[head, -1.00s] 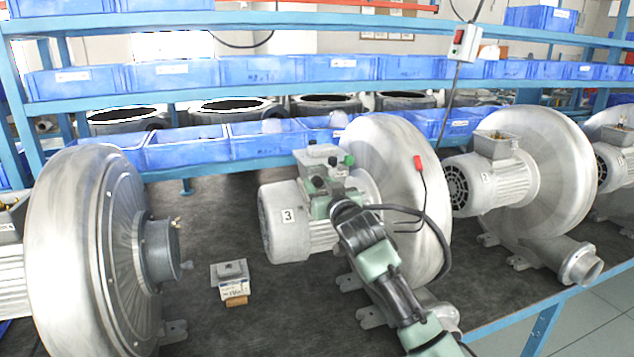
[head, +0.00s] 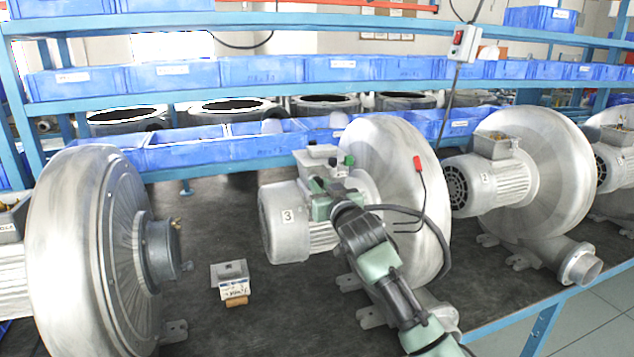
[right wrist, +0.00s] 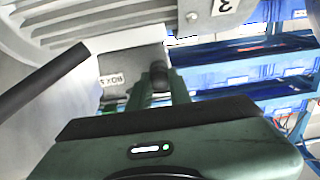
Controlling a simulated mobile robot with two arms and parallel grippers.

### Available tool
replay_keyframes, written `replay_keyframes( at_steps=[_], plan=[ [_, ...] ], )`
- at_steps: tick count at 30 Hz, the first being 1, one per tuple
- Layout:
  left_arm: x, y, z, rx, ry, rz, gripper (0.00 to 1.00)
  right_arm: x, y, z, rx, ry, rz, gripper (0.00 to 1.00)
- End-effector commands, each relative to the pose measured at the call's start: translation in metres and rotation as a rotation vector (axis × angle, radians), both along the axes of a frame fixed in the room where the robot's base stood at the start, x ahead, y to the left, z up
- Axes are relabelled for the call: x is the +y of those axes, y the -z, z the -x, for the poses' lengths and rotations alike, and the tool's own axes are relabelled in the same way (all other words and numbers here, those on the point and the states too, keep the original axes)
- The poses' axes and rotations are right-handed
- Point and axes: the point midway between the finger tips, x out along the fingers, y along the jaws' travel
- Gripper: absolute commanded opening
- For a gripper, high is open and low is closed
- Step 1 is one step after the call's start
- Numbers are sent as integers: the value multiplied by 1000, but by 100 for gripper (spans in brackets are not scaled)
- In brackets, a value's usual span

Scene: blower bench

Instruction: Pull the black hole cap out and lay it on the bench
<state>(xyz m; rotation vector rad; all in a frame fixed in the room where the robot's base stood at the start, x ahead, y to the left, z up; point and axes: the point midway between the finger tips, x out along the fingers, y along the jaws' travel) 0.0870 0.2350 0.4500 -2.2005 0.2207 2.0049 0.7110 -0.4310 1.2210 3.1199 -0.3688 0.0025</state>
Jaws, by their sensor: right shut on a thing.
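The blower motor labelled 3 (head: 283,228) stands mid-bench with a grey terminal box (head: 316,155) on top. My right gripper (head: 322,190) is at the near side of this box. In the right wrist view, its fingers (right wrist: 159,82) are shut on the small black hole cap (right wrist: 158,72), close beside the box labelled BOX 3 (right wrist: 125,72). The fingers hide much of the cap, and I cannot tell whether it is still in its hole. My left gripper is not in view.
A small grey box piece (head: 231,274) lies on the dark bench top (head: 215,215), left of motor 3. A large blower (head: 85,250) stands at the left and another (head: 545,165) at the right. A red-tipped lead (head: 418,165) hangs by the middle blower.

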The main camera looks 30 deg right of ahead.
Motion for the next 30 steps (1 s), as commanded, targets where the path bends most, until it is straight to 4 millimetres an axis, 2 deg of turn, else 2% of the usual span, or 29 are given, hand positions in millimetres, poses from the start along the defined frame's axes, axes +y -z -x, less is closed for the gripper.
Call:
replay_keyframes(
  at_steps=[20,30],
  plan=[
    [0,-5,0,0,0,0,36,2,0,10,1,0,0,0],
    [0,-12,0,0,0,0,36,6,0,26,1,1,0,0]
  ],
)
